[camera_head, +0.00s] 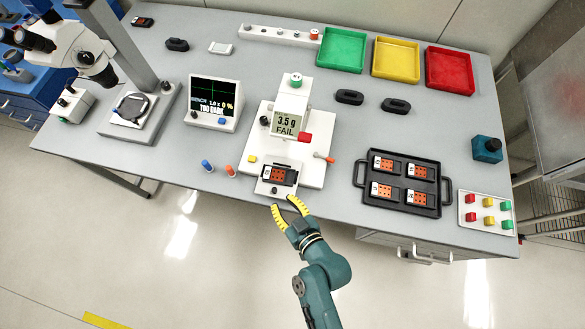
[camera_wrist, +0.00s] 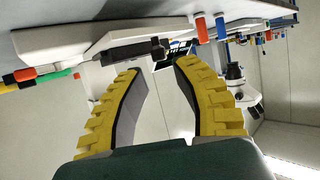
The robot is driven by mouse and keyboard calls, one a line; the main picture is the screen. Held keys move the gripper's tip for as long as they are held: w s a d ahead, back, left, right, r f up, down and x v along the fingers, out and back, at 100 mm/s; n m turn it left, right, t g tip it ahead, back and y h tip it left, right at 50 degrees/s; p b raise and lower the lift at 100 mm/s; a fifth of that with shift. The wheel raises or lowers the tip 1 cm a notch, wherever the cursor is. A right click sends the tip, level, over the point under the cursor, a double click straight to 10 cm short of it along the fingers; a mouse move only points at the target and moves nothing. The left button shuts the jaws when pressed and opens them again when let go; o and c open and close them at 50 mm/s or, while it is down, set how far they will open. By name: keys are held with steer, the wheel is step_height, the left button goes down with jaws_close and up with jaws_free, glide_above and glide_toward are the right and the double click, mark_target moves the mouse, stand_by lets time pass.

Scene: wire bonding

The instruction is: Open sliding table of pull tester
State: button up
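The pull tester (camera_head: 317,164) is a white machine at the middle of the bench, with a display reading "3.5 g FAIL". Its sliding table (camera_head: 263,185) sticks out at the front of the base near the bench edge. It carries a black fixture with an orange part (camera_head: 279,176). A small dark knob (camera_head: 274,190) is on its front; it also shows in the wrist view (camera_wrist: 157,47). My gripper (camera_head: 284,204) is open and empty just in front of the sliding table. In the wrist view, the knob appears just beyond the gap between the yellow fingers (camera_wrist: 159,69), apart from them.
A black tray (camera_head: 410,207) with several orange parts lies to the right, beside a button panel (camera_head: 486,213). Blue (camera_head: 207,166) and orange (camera_head: 230,171) pegs stand left of the tester. Green, yellow and red bins sit behind. The floor in front is clear.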

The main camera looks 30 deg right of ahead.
steer(key=v, duration=0.6)
steer(key=shift+s, duration=0.25)
steer(key=shift+r, duration=0.15)
